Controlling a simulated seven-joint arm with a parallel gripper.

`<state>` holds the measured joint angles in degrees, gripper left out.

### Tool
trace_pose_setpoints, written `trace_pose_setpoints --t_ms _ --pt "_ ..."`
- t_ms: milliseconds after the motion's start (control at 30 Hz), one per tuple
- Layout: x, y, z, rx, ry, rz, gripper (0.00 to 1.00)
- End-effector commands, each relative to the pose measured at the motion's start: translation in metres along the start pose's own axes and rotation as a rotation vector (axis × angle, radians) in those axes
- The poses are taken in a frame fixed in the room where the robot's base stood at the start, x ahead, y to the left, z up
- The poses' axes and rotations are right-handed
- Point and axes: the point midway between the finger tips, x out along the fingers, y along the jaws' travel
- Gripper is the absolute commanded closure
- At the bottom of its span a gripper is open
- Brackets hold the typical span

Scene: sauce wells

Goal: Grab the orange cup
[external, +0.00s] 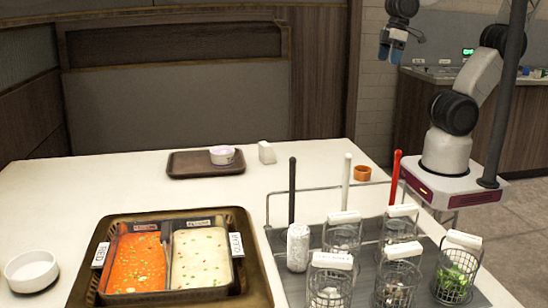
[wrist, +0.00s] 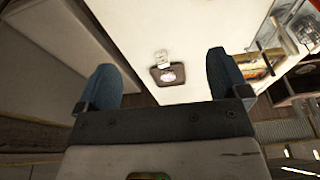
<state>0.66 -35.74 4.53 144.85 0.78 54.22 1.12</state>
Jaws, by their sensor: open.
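The orange cup (external: 362,173) is small and short. It stands on the white table near its back right edge, just left of my arm's base, behind the metal rack. I cannot make it out in the wrist view. My gripper (external: 391,56) is raised high above the table, up and to the right of the cup and well apart from it. In the wrist view my gripper (wrist: 160,62) shows two blue-grey fingers spread wide with nothing held between them.
A rack (external: 273,222) with upright handles and several wire baskets (external: 455,277) stands in front of the cup. A brown tray (external: 183,168) carries a white bowl (external: 222,155). A white block (external: 266,152) stands beside it. A sauce tray (external: 262,283) and white dish (external: 31,270) sit in front.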

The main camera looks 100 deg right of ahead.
Motion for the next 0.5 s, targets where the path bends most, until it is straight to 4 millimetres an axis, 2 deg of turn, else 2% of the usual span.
trace_pose_setpoints --t_ms 167,500 --pt "0.023 -0.008 -0.003 0.072 -0.076 -0.061 0.06" --pt "0.094 -0.035 -0.012 0.350 -0.325 -0.266 0.06"
